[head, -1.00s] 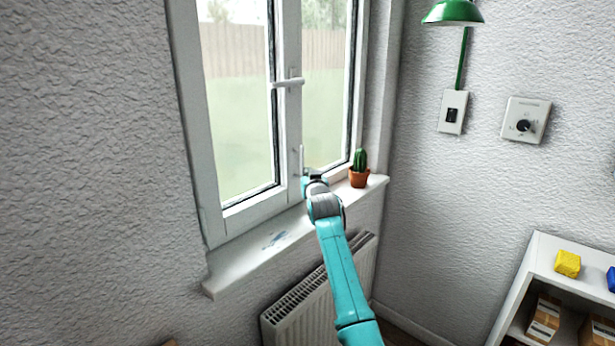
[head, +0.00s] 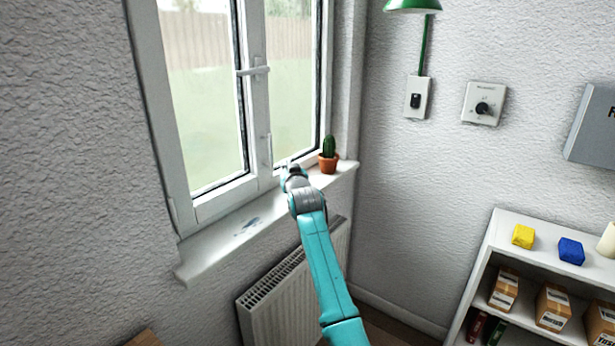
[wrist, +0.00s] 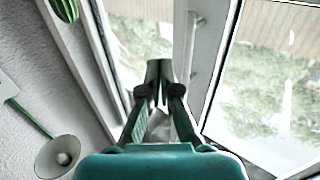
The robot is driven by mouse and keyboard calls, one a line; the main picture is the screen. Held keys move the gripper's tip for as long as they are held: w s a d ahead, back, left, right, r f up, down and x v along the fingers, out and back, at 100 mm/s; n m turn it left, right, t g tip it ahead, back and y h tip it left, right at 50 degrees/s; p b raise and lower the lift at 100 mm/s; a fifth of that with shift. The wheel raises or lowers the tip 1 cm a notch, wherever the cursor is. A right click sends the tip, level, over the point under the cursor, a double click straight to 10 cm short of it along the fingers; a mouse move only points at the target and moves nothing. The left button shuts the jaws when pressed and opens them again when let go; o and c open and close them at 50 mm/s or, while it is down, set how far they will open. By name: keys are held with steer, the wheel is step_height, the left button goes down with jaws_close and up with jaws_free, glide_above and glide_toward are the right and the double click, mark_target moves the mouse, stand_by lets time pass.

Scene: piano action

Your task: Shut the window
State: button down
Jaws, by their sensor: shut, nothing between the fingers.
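The white-framed window (head: 258,110) has two glass panes side by side. A similar white lever (wrist: 196,45) shows right of my fingers in the wrist view. I cannot tell for sure whether either sash stands ajar. My gripper (head: 287,168) is low at the window, just above the sill and right of the lower lever. In the wrist view my gripper (wrist: 158,75) has its fingers together and empty. Contact with the frame cannot be told.
A potted cactus (head: 328,158) stands on the sill (head: 215,250) close to the right of my gripper. A radiator (head: 270,300) is below. A green lamp (head: 413,5) hangs on the right wall. A shelf (head: 500,222) with coloured blocks and boxes stands at lower right.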

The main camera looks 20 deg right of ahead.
steer(key=s+d, duration=0.3)
steer(key=s, duration=0.5)
steer(key=s+a+f, duration=0.2)
steer(key=s+f, duration=0.4)
steer(key=f, duration=0.3)
steer(key=s+a+f, duration=0.1)
steer(key=s+f, duration=0.4)
steer(key=f, duration=0.4)
steer(key=s+a+f+g, duration=0.1)
steer(key=s+a+f, duration=0.1)
steer(key=s+f, duration=0.7)
steer(key=s+a+f, duration=0.2)
steer(key=s+f, duration=0.3)
steer(key=s, duration=0.7)
steer(key=s+a+f+g+y, duration=0.1)
steer(key=s, duration=1)
steer(key=s+a+f, duration=0.1)
steer(key=s+a, duration=0.1)
steer(key=s, duration=0.9)
steer(key=s+r, duration=0.4)
steer(key=s, duration=0.5)
steer(key=s+r+n+g, duration=0.1)
steer(key=s+r, duration=0.3)
steer(key=s, duration=0.5)
steer(key=shift+s+a+r+y, duration=0.35)
steer(key=shift+y, duration=0.05)
